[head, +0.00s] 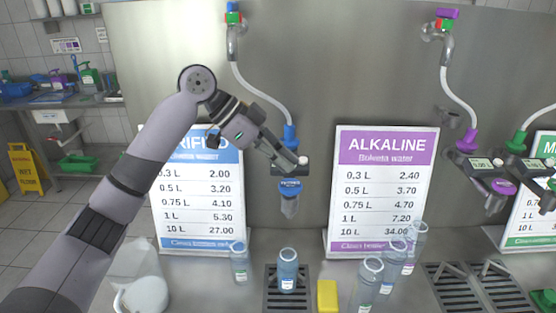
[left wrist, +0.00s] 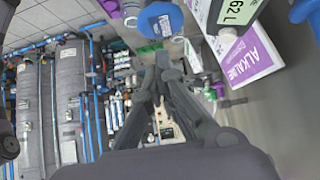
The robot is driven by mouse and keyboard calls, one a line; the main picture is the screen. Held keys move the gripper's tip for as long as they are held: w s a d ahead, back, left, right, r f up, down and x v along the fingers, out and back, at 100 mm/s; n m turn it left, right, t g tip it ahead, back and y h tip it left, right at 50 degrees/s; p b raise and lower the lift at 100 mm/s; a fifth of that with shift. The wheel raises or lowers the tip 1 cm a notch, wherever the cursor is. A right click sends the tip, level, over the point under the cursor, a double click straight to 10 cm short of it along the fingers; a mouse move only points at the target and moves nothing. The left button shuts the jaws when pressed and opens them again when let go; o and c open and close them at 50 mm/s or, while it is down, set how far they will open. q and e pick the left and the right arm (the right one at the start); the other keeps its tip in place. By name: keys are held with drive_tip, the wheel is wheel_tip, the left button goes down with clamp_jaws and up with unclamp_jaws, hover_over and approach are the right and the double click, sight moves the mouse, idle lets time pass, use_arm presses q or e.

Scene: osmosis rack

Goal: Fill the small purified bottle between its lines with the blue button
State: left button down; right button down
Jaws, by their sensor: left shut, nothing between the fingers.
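The blue dispenser head (head: 290,187) hangs from a hose in front of the steel wall, with a clear nozzle below it; its blue part also shows in the left wrist view (left wrist: 161,20). A dark meter (head: 283,170) sits on it. A small clear bottle with a blue label (head: 288,270) stands upright below the nozzle on a drain grate; its water level cannot be told. My left gripper (head: 299,163) is shut and empty, its tips right at the meter and overlapping it in the head view. It hides part of the meter, so contact with the blue button cannot be told. My right gripper is not in view.
Another bottle (head: 239,261) stands left of the grate. A yellow block (head: 327,296) and several bottles (head: 369,284) are to the right. The ALKALINE sign (head: 382,190) stands behind. Purple (head: 467,142) and green (head: 516,144) dispensers hang at the right.

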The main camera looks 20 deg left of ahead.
use_arm(q)
drive_tip(key=b+v, duration=0.2)
drive_tip(key=v, duration=0.7)
drive_tip(key=shift+a, duration=0.15)
idle(0.4)
idle(0.6)
